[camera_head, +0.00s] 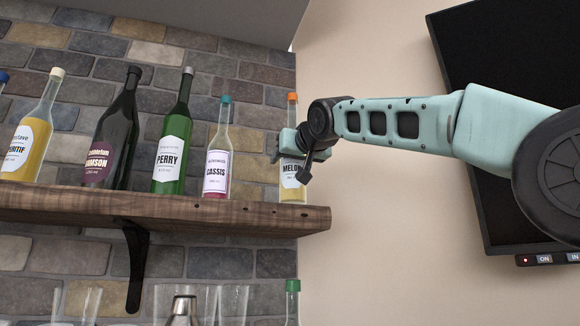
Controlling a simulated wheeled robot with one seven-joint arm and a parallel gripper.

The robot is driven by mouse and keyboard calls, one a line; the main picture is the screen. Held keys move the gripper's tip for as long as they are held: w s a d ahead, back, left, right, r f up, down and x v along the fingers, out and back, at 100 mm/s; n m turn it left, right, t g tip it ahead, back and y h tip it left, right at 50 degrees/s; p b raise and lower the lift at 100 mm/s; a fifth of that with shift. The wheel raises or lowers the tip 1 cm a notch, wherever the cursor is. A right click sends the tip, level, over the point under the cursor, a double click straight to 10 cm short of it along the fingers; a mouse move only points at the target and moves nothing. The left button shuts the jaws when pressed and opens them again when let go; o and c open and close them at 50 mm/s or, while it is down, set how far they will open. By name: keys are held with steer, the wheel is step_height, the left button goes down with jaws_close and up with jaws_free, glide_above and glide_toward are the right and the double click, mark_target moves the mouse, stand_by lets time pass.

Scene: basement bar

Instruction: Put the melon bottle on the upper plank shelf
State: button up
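The melon bottle (291,190) has an orange cap, clear glass, yellow contents and a white label reading "MELO…". It is upright at the right end of the wooden plank shelf (250,216), and its base appears to rest on the plank. My gripper (291,158) is at the bottle's middle, reaching in from the right, with dark finger parts on both sides of the bottle. The gripper covers part of the bottle's body and label. Whether the fingers press on the glass or stand slightly apart cannot be told.
The cassis bottle (217,160) stands just left of the melon bottle. Perry (173,150), damson (112,150) and aperitif (33,140) bottles stand further left. Glasses (232,305) and a green-capped bottle (292,303) are below. A dark screen (510,50) hangs at right.

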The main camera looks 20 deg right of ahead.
steer(key=shift+s+f, duration=0.1)
steer(key=shift+f, duration=0.15)
steer(key=shift+f, duration=0.2)
steer(key=o, duration=1.5)
steer(key=shift+r, duration=0.25)
steer(key=s+b, duration=0.6)
steer(key=s, duration=0.6)
steer(key=shift+d+f+b, duration=0.15)
steer(key=shift+d+b, duration=0.2)
steer(key=shift+d, duration=0.1)
